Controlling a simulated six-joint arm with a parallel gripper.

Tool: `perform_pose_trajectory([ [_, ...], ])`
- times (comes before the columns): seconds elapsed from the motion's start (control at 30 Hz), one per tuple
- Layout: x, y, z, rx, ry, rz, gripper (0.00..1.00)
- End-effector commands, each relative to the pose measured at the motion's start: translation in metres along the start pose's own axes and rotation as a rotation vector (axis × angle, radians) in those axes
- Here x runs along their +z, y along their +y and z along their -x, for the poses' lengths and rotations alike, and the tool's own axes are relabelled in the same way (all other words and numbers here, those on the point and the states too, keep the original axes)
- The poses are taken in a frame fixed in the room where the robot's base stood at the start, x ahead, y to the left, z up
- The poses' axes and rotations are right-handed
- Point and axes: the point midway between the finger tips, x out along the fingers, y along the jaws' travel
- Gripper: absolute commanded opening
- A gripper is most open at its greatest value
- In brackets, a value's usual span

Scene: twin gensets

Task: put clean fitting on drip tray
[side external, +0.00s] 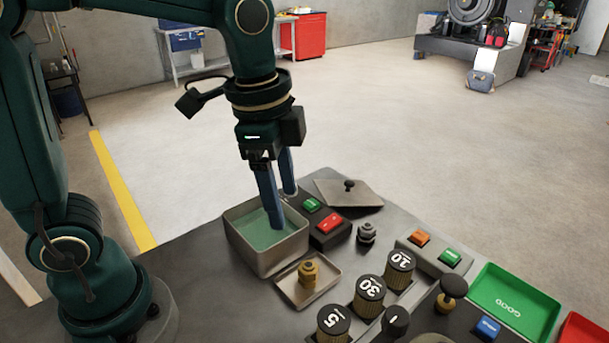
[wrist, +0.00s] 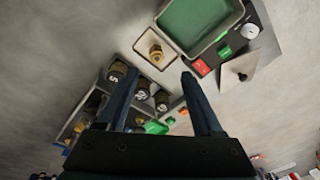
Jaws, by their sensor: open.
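A brass-coloured fitting (side external: 308,272) stands upright on a small square tray (side external: 290,291), which looks like the drip tray. The fitting (wrist: 156,54) and tray (wrist: 147,38) also show in the wrist view. Beside the tray is an open metal tank (side external: 266,262) with green liquid; it is at the top of the wrist view (wrist: 165,12). My gripper (side external: 284,208) is open and empty, fingers pointing down, overlapping the tank in the side view. In the wrist view its fingers (wrist: 158,74) are apart with nothing between them. Their exact height above the tank is unclear.
A flat lid (side external: 330,190) with a black knob lies behind.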

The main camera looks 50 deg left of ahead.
Motion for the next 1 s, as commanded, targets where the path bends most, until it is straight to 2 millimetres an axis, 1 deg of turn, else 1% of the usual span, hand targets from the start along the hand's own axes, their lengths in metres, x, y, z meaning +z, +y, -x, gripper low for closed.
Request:
perform_pose_trajectory([
  [0.03, 0.011, 0.004, 0.007, -0.032, 0.031, 0.097, 0.68],
  [0.2, 0.04, 0.018, 0.017, -0.109, 0.135, 0.421, 0.68],
  [0.4, 0.066, 0.032, 0.014, -0.163, 0.255, 0.733, 0.68],
  [0.5, 0.072, 0.036, 0.011, -0.174, 0.294, 0.828, 0.68],
  [0.67, 0.076, 0.039, 0.008, -0.18, 0.321, 0.891, 0.68],
  [1.0, 0.076, 0.039, 0.008, -0.179, 0.321, 0.893, 0.68],
])
